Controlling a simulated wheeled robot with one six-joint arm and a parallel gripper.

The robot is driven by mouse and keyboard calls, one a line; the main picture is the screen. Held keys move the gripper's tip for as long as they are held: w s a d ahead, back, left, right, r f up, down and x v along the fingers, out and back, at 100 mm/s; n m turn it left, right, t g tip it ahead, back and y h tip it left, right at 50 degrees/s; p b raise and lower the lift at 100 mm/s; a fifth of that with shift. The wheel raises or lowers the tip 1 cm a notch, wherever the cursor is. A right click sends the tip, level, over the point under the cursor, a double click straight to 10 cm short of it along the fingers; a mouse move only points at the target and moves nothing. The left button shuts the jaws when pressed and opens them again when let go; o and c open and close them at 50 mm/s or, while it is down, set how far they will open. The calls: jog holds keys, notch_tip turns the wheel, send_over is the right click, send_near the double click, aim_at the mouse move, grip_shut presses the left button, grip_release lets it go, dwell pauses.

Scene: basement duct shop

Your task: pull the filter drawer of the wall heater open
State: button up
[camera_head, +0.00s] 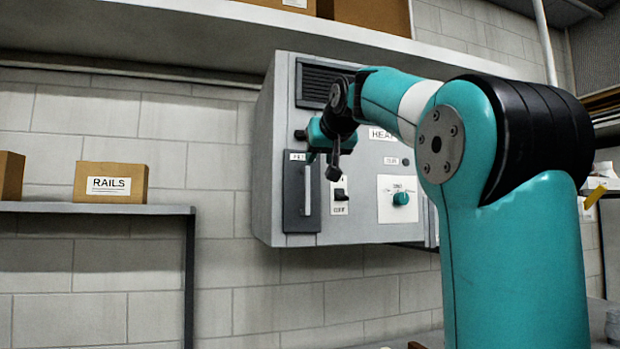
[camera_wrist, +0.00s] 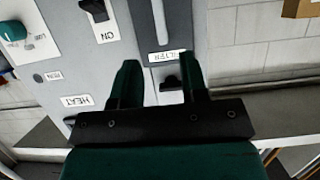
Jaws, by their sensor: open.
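The wall heater (camera_head: 347,226) is a grey box on the block wall. Its filter drawer (camera_head: 292,215) is a dark grey upright panel at the front's left, seemingly flush, with a pale vertical bar handle (camera_head: 308,190). The wrist view, turned upside down, shows the handle (camera_wrist: 160,22) at the top and the FILTER label (camera_wrist: 167,56) beneath it. A small black knob (camera_wrist: 170,83) shows between the fingers there, beyond the label. My gripper (camera_head: 323,164) is open and empty in front of the heater, near the drawer's top; it also shows in the wrist view (camera_wrist: 160,62). The handle lies beyond the fingertips.
A black rocker switch (camera_head: 340,195) and a teal dial (camera_head: 401,199) sit right of the drawer. A shelf (camera_head: 200,45) runs above the heater. A lower shelf (camera_head: 90,208) at left holds a RAILS box (camera_head: 110,183). Open space lies between that shelf and the heater.

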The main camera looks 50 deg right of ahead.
aim_at(308, 177)
jog(key=p+x, duration=0.3)
jog(key=x, duration=0.8)
